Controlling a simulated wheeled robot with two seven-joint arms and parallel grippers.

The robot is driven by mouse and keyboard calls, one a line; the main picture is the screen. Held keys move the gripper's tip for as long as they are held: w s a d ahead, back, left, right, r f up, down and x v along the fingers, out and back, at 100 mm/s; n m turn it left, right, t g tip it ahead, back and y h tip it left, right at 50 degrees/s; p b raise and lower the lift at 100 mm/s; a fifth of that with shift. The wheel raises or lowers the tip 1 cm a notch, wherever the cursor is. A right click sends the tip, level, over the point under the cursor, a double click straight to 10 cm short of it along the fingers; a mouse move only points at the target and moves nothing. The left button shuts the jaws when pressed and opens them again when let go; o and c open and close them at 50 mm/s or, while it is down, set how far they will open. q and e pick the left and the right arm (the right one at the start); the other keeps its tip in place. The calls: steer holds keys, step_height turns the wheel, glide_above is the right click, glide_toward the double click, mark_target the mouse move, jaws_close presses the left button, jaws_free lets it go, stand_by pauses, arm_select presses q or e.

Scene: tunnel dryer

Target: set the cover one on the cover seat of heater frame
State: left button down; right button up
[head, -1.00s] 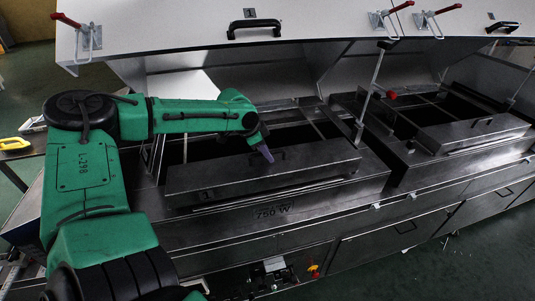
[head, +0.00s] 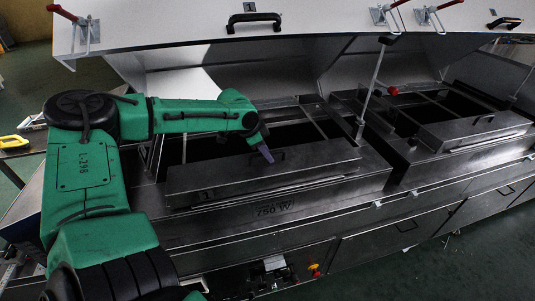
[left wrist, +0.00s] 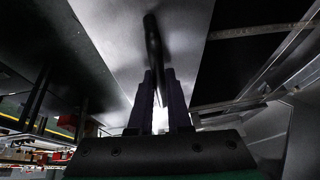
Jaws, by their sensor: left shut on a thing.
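Cover one (head: 320,158) is a long dark metal box-shaped lid with a "1" at its left front end. It lies lengthwise over the front part of the heater frame (head: 340,183), which is marked "750 W". My left gripper (head: 267,156) is at the cover's top, by its black handle (head: 283,154). In the left wrist view the two fingers (left wrist: 160,98) are shut on the dark handle bar (left wrist: 153,45), with the cover's grey top behind it. The seat under the cover is hidden, and I cannot tell whether the cover touches it all along. My right gripper is not in view.
A similar cover (head: 470,132) lies on the neighbouring frame to the right. The big raised white lid (head: 180,28) with a black handle (head: 254,18) hangs behind. Dark openings lie behind the covers.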

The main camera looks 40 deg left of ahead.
arm_select(q)
steer(key=shift+f+b, duration=0.35)
steer(key=shift+f, duration=0.1)
steer(key=c, duration=0.8)
jaws_free()
steer(key=shift+s+r, duration=0.1)
steer(key=shift+r, duration=0.2)
steer(key=v, duration=1.4)
steer(key=shift+b, duration=0.4)
